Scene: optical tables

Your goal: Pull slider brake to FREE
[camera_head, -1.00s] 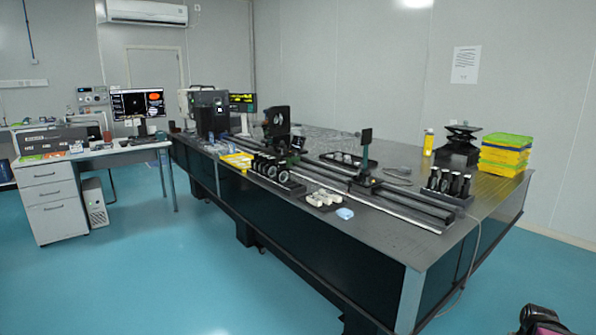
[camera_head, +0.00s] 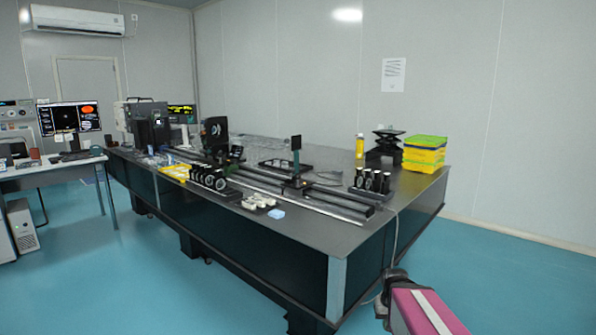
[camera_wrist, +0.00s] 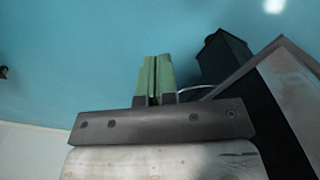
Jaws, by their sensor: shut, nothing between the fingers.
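A long black rail (camera_head: 318,207) runs along the optical table (camera_head: 300,232) in the head view. A slider (camera_head: 296,183) with a dark upright plate (camera_head: 296,143) stands on it. The slider's brake is too small to make out. In the wrist view my gripper (camera_wrist: 156,60) shows two green fingers, shut together and empty, over the blue floor. It is well away from the slider. In the head view only my pink arm link shows at the lower right, and the gripper itself is not seen there.
Black lens mounts (camera_head: 372,180) stand near the table's right end. A yellow and green stack of boxes (camera_head: 424,154) and a black lab jack (camera_head: 385,145) stand behind. A desk (camera_head: 50,168) is at left. The blue floor (camera_head: 110,285) before the table is clear.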

